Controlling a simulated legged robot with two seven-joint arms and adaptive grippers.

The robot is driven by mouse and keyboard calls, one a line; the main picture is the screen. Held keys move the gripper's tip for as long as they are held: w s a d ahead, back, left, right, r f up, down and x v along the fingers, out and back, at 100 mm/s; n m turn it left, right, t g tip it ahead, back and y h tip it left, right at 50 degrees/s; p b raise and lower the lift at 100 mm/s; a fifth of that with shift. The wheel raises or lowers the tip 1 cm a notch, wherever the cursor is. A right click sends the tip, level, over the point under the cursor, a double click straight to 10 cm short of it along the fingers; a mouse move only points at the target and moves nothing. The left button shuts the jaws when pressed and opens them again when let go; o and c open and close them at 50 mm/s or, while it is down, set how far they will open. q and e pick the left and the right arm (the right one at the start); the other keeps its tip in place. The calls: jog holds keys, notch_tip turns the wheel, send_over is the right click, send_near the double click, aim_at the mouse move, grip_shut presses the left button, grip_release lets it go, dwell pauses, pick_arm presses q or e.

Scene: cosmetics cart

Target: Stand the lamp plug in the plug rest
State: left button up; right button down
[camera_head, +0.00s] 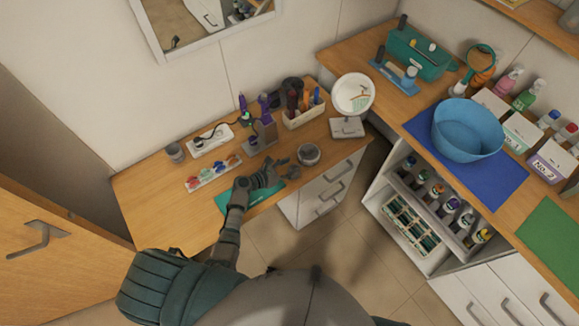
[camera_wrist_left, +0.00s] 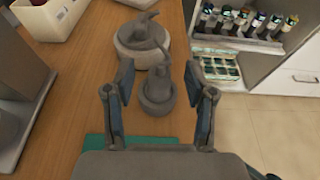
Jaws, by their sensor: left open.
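My left gripper (camera_head: 277,172) is open above the near edge of the wooden counter, and it shows in the left wrist view (camera_wrist_left: 158,78). A dark grey piece (camera_wrist_left: 157,92) with a round base and narrower top stands between its fingers, with gaps to both. I cannot tell whether this is the plug rest. A white power strip (camera_head: 212,141) lies at the back left of the counter, with a dark plug and cable at it. I cannot tell for sure whether that is the lamp plug. My right gripper is not in view.
A round grey pot (camera_head: 308,154) stands just beyond the grey piece. A grey stand (camera_head: 262,135) with upright tools is behind the gripper. A teal mat (camera_head: 240,200) lies under the wrist. A white strip of coloured items (camera_head: 205,178) lies left. A drawer cabinet (camera_head: 318,200) stands below the edge.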

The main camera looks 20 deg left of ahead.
pick_arm(q)
jog(key=v, duration=1.1)
jog(key=shift+s+a, duration=0.2)
jog(key=shift+s, duration=0.1)
